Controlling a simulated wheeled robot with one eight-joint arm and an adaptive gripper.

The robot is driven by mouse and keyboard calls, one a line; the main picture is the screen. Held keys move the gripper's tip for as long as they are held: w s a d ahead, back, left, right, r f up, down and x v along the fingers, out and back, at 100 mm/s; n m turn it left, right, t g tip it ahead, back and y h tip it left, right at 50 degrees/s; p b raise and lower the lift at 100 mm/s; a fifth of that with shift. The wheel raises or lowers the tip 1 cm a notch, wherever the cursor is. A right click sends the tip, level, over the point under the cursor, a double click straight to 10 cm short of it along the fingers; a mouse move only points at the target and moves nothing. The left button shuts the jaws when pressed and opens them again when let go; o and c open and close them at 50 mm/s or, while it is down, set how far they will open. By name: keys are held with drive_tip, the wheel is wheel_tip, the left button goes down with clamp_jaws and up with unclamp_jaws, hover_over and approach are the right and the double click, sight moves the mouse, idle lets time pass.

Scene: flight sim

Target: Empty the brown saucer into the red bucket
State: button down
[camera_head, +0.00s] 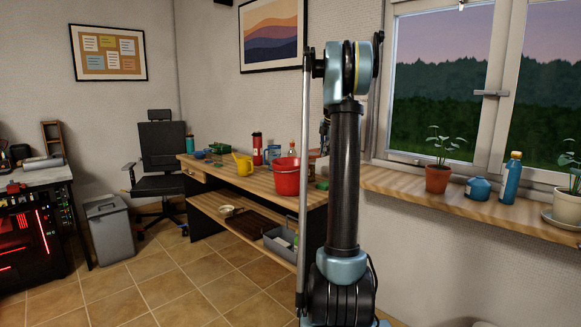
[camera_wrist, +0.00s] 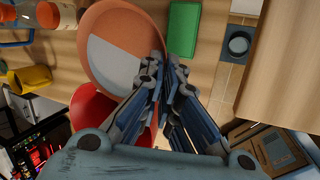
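The brown saucer (camera_wrist: 125,22) fills the upper left middle of the wrist view, with a pale grey area across its lower left part; I cannot tell whether that is contents or light. My gripper (camera_wrist: 164,68) has its fingers close together at the saucer's right rim and appears shut on it. The red bucket (camera_wrist: 88,106) shows below the saucer in the wrist view, partly covered by it and by my fingers. In the head view the red bucket (camera_head: 287,180) stands upright on the wooden desk, just left of my arm.
The desk (camera_head: 225,170) also holds a yellow watering can (camera_head: 243,165), a red bottle (camera_head: 257,149) and a blue mug (camera_head: 272,154). A green block (camera_wrist: 184,28) lies right of the saucer. The windowsill (camera_head: 400,184) with potted plants is to the right.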

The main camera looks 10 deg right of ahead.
drive_tip(key=shift+s+a+r+h, duration=0.1)
drive_tip(key=shift+a+r+h, duration=0.2)
drive_tip(key=shift+a+r, duration=0.1)
drive_tip(key=shift+a+p, duration=0.1)
drive_tip(key=shift+p, duration=0.25)
drive_tip(key=shift+s+a+r+n+t+h+p, duration=0.15)
drive_tip(key=shift+s+a+r+t+h+p, duration=0.1)
drive_tip(key=shift+a+h+p, duration=0.3)
drive_tip(key=shift+s+a+r+n+t+h+p, duration=0.1)
drive_tip(key=shift+s+a+r+t+h+p, duration=0.15)
drive_tip(key=shift+a+h+p, duration=0.35)
drive_tip(key=shift+s+a+r+n+t+h+p, duration=0.15)
drive_tip(key=shift+a+r+t+h+p, duration=0.15)
drive_tip(key=shift+a, duration=0.4)
idle(0.3)
drive_tip(key=shift+s+a+f+h+p, duration=0.2)
drive_tip(key=shift+a+h+p, duration=0.25)
drive_tip(key=shift+a+p, duration=0.1)
drive_tip(key=shift+s+a+f+h+p, duration=0.2)
drive_tip(key=shift+a+h+p, duration=0.2)
drive_tip(key=shift+a, duration=0.15)
idle(0.3)
drive_tip(key=shift+s+a+r+n+t+h+p, duration=0.15)
drive_tip(key=shift+a+n+t+h+p, duration=0.2)
drive_tip(key=shift+p, duration=0.3)
